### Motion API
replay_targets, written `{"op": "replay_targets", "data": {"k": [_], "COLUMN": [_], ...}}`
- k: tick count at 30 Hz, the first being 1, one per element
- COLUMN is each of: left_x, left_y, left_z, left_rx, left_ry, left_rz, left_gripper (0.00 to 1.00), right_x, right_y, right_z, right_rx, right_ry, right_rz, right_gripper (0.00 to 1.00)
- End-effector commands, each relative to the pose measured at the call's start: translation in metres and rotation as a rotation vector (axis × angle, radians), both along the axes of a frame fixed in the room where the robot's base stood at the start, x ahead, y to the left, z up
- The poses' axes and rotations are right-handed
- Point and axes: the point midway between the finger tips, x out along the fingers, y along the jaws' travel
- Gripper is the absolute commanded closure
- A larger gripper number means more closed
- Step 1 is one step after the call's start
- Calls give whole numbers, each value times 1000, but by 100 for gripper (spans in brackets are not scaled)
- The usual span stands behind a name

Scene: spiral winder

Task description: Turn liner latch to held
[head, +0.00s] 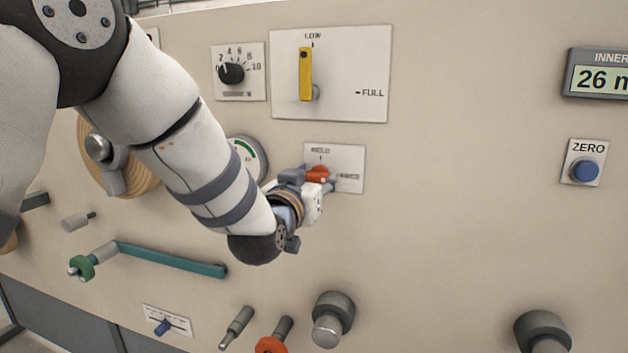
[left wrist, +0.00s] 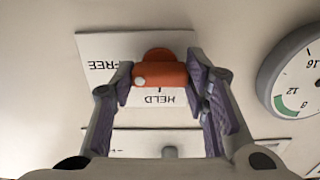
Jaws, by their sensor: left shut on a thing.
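The liner latch (head: 317,174) is a small orange-red handle on a white plate (head: 348,168), with a HELD mark at the top and another mark at the right. In the left wrist view, the latch (left wrist: 162,73) sits between the finger pads, and its white dot is at the left end, on the side of the word FREE. HELD reads upside down below it there. My left gripper (head: 312,184) is shut on the latch. The gripper partly hides the latch and the plate's lower left in the head view. My right gripper is not in view.
A yellow lever (head: 305,75) on a larger plate is above. A round gauge (head: 246,157) is just left of the gripper, partly behind my arm. A teal crank arm (head: 170,259) and dark-collared knobs (head: 332,318) lie below.

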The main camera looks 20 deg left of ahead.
Motion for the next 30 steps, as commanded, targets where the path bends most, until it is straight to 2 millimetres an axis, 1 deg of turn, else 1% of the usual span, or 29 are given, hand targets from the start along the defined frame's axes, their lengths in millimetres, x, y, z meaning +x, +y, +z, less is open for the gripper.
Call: {"op": "replay_targets", "data": {"k": [5, 11, 17, 30], "left_x": [0, 0, 0, 0], "left_y": [0, 0, 0, 1], "left_z": [0, 0, 0, 0], "left_rx": [-19, -107, -271, -690], "left_ry": [1, 4, 9, 24], "left_rz": [0, 1, 1, 2], "left_gripper": [86, 86, 86, 86], "right_x": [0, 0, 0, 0], "right_y": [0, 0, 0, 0], "right_z": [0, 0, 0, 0], "right_rx": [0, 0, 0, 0], "right_ry": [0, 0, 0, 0], "right_rz": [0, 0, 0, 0], "right_gripper": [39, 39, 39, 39]}}
